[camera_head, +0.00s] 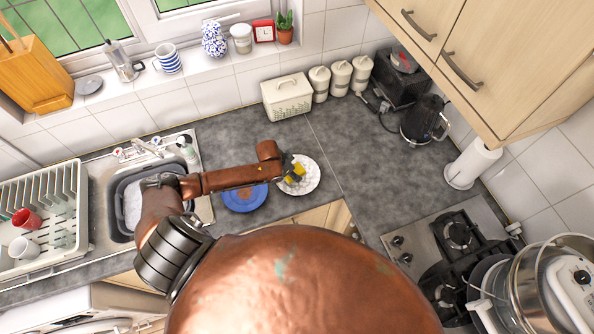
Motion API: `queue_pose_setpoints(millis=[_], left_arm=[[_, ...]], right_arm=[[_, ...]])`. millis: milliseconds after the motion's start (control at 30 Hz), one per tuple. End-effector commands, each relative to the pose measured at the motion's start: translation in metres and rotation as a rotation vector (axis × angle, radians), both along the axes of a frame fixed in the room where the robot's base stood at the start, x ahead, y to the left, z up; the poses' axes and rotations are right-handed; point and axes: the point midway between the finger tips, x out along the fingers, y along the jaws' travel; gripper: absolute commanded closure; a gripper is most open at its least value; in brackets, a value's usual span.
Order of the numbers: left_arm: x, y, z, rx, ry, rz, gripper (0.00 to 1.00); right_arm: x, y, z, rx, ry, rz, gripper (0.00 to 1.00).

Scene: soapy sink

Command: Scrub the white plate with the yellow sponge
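The white plate (311,183) lies on the grey counter to the right of the sink, and its surface looks mottled. My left gripper (291,169) is above the plate's left part, at the end of the brown arm reaching across from the left. It appears shut on the yellow sponge (296,173), which is over or against the plate; I cannot tell if it touches. The gripper and sponge hide part of the plate. My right gripper is not in view.
A blue plate (243,203) with a brown patch lies just left of the white plate. The sink (122,203) holds something white, and a dish rack (60,225) stands left of it. A kettle (424,119) and hob (452,240) are right.

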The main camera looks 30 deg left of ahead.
Motion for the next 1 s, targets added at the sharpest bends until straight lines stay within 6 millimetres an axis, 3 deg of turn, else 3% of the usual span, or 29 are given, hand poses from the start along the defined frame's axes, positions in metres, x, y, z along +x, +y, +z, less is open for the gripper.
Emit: queue_pose_setpoints(millis=[333,667,1000], left_arm=[[0.000,0.001,0.004,0.001,0.001,0.001,0.77],[0.001,0.000,0.036,0.001,0.000,0.000,0.77],[0.001,0.000,0.059,0.000,-0.001,0.000,0.77]], right_arm=[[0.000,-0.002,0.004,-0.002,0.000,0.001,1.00],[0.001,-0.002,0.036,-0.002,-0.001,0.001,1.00],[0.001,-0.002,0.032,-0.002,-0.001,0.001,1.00]])
